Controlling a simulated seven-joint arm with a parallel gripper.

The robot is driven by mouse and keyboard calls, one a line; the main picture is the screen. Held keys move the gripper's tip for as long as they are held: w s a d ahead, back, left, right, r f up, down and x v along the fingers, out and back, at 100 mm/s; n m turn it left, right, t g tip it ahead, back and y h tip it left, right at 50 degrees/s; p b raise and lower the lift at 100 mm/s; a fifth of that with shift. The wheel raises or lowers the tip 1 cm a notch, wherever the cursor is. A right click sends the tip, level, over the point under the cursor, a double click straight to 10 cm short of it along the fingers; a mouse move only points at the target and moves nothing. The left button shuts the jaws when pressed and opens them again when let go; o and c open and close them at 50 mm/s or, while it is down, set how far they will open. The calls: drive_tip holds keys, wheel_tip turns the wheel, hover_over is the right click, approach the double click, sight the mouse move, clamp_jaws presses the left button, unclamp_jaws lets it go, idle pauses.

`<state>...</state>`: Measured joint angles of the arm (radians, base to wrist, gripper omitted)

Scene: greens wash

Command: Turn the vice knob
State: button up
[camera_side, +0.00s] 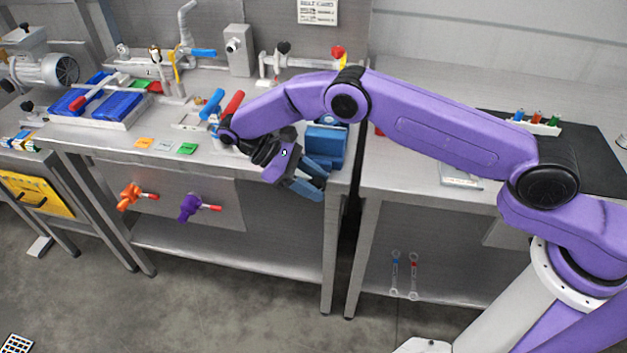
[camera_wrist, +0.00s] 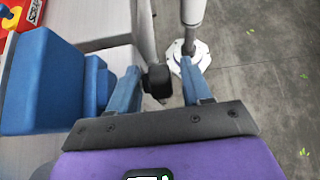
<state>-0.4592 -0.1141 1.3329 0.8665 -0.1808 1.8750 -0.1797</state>
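The vice (camera_side: 325,142) is a blue block at the front edge of the left bench, partly behind my arm in the side view. In the wrist view its blue body (camera_wrist: 45,80) fills the left side, beside my left finger. My gripper (camera_side: 310,188) is just below and in front of the vice, tilted down past the bench edge. In the wrist view my gripper (camera_wrist: 158,88) has its two blue fingers apart. A black knob-like piece (camera_wrist: 158,80) shows between them at the end of a grey bar. I cannot tell whether it is the vice knob or whether the fingers touch it.
Orange (camera_side: 129,196) and purple (camera_side: 189,207) valves with red handles stick out of the left bench front. Blue trays (camera_side: 110,103) and pipe fittings stand farther back. A narrow gap separates the benches. Open floor (camera_side: 215,300) lies in front.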

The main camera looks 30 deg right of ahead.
drive_tip(key=shift+r, duration=0.45)
wheel_tip(320, 180, up, 2)
drive_tip(key=shift+r, duration=0.25)
drive_tip(key=s+d+r, duration=0.6)
drive_tip(key=s+r, duration=0.3)
drive_tip(key=s, duration=0.3)
drive_tip(key=shift+s+d+r, duration=0.2)
drive_tip(key=shift+s+r, duration=0.05)
drive_tip(key=shift+r, duration=0.05)
wheel_tip(320, 180, up, 5)
drive_tip(key=t+y, duration=0.8)
hover_over(314, 180)
drive_tip(key=f, duration=1.7)
drive_tip(key=shift+s+d+f, duration=0.15)
drive_tip(key=shift+d+f, duration=0.05)
drive_tip(key=shift+f, duration=0.05)
